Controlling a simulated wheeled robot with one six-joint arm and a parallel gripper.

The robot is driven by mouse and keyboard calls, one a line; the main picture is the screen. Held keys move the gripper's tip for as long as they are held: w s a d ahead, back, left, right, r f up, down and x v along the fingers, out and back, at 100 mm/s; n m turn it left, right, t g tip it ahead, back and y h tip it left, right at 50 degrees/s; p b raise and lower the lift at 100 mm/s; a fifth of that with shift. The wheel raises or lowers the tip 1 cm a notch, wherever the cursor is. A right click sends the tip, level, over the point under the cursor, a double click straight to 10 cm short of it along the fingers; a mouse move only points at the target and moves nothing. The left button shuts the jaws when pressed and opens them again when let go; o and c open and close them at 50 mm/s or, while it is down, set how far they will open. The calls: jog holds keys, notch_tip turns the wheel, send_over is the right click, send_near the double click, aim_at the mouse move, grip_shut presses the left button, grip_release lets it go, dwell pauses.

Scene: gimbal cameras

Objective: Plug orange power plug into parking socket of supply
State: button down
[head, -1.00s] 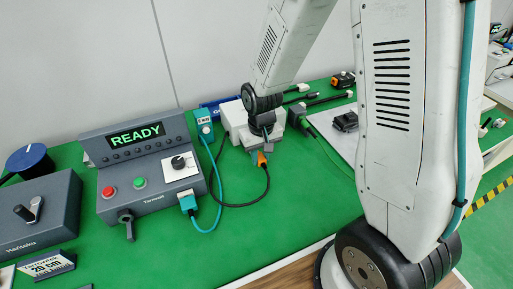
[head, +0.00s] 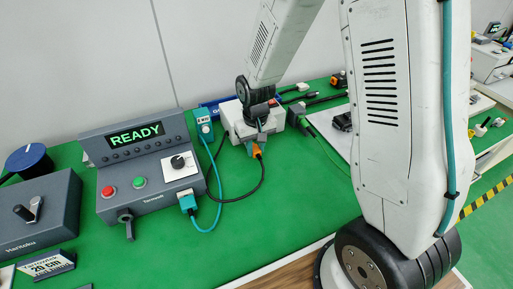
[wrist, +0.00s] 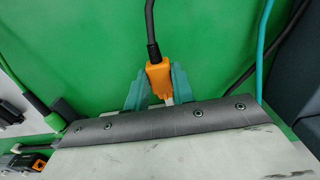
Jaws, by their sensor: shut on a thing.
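The orange power plug (head: 258,151) is between the teal fingertips of my gripper (head: 256,145), above the green bench. In the wrist view my gripper (wrist: 157,90) is shut on the orange plug (wrist: 158,78), with its dark cord running up and a pale tip pointing toward the bottom of the picture. The supply appears to be the white box (head: 237,124) behind my gripper, which hides part of its front. The parking socket cannot be made out. The plug's black cord (head: 236,204) loops left toward the box.
The Termovolt console (head: 144,172), showing READY, stands to the left. A teal plug (head: 187,201) sits at its lower right with a teal cable, and a tagged teal block (head: 204,130) stands behind. A pale board with black parts (head: 342,122) lies to the right.

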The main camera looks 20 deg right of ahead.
jog(key=shift+w, duration=1.25)
jog(key=shift+w, duration=1.25)
dwell(0.4)
jog(key=c, duration=1.1)
grip_release()
notch_tip(320, 180, up, 8)
jog(key=shift+f, duration=0.1)
